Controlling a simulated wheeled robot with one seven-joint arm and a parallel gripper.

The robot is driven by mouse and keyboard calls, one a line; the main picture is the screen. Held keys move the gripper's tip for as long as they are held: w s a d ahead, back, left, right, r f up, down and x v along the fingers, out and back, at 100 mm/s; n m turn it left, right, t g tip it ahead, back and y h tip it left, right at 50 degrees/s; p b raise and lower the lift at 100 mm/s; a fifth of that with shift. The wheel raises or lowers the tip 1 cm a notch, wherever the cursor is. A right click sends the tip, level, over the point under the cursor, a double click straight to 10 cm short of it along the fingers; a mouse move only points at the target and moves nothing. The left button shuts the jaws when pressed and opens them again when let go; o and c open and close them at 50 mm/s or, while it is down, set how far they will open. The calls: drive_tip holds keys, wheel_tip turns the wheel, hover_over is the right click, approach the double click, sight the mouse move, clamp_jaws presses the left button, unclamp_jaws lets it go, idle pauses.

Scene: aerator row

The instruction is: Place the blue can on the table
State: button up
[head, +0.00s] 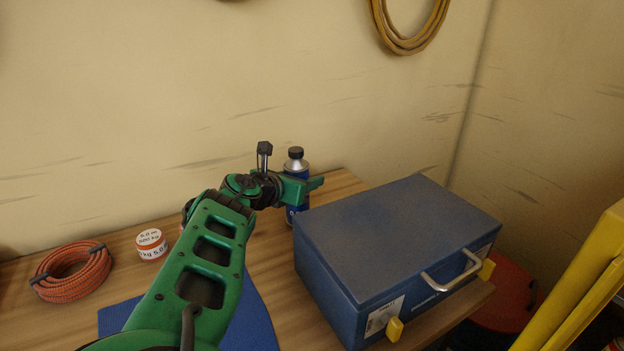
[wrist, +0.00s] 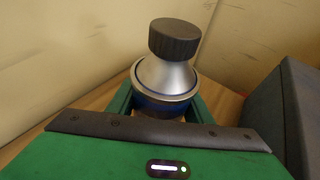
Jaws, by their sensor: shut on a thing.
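The blue can (head: 296,165) has a silver shoulder and a black cap, and stands upright near the back of the wooden table (head: 262,262). My gripper (head: 308,186) is around the can's body and shut on it. In the wrist view the can (wrist: 166,76) sits between the two green fingers (wrist: 163,108), with its cap and shoulder above them. The can's lower part is partly hidden by my gripper and the blue case, so I cannot tell whether its base touches the table.
A large blue case (head: 390,235) stands close to the can's right. A small orange and white tin (head: 151,245), a coiled orange hose (head: 72,271) and a blue mat (head: 258,318) are to the left. The wall (head: 200,110) is close behind.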

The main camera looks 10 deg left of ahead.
drive_tip(key=shift+f, duration=0.25)
drive_tip(key=o, duration=1.1)
drive_tip(key=shift+s, duration=0.1)
